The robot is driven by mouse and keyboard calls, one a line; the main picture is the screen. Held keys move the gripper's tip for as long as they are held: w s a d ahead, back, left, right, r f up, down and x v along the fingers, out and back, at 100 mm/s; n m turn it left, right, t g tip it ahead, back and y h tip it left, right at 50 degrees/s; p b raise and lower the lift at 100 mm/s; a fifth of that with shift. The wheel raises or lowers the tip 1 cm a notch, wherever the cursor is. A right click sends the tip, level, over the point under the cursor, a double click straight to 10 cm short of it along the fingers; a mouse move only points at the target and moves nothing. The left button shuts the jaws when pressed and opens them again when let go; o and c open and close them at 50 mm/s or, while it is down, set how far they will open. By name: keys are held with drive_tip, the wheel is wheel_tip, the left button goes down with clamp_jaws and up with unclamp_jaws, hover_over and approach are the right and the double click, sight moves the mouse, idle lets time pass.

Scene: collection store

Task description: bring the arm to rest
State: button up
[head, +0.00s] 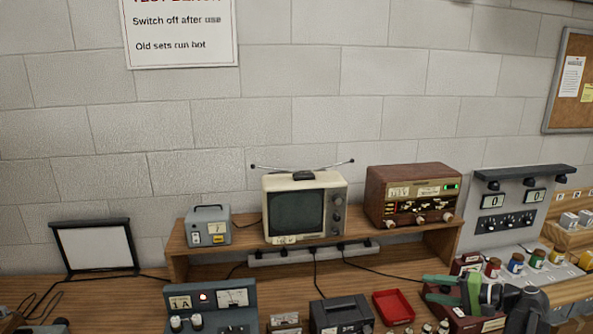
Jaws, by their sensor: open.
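My gripper (430,288) is at the lower right of the head view. Its green fingers point left and are spread apart, with nothing seen between them. It is in front of a dark red box with a pale label (480,326), and hides part of it. I cannot tell whether it touches the box. The lower part of my arm is cut off by the bottom edge of the picture.
A wooden shelf (453,240) carries a small grey box (208,226), a portable television (297,210) and a wooden radio (411,195). A red tray (393,307), a dark case (341,315) and several coloured jars (516,262) are near my gripper.

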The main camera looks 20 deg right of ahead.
drive_tip(key=w+a+f+n+g, duration=0.2)
drive_tip(key=a+f+g, duration=0.15)
drive_tip(key=a, duration=0.45)
drive_tip(key=w+a+f+n+g+h, duration=0.15)
drive_tip(key=a+f, duration=0.25)
drive_tip(key=a, duration=0.4)
drive_tip(key=w+a+f+n+g, duration=0.2)
drive_tip(key=w+a+f+g, duration=0.15)
drive_tip(key=a, duration=0.55)
drive_tip(key=s+a+f+n+g+h, duration=0.2)
drive_tip(key=a+n+h, duration=0.1)
drive_tip(key=a, duration=0.5)
drive_tip(key=s+a+f+n+g+h, duration=0.2)
drive_tip(key=a+f+n+h, duration=0.1)
drive_tip(key=a, duration=0.5)
drive_tip(key=shift+m+t, duration=0.25)
drive_tip(key=f+b, duration=0.6)
drive_tip(key=b, duration=0.1)
drive_tip(key=f+b, duration=0.3)
drive_tip(key=f, duration=0.1)
drive_tip(key=shift+w, duration=0.25)
drive_tip(key=shift+r, duration=0.1)
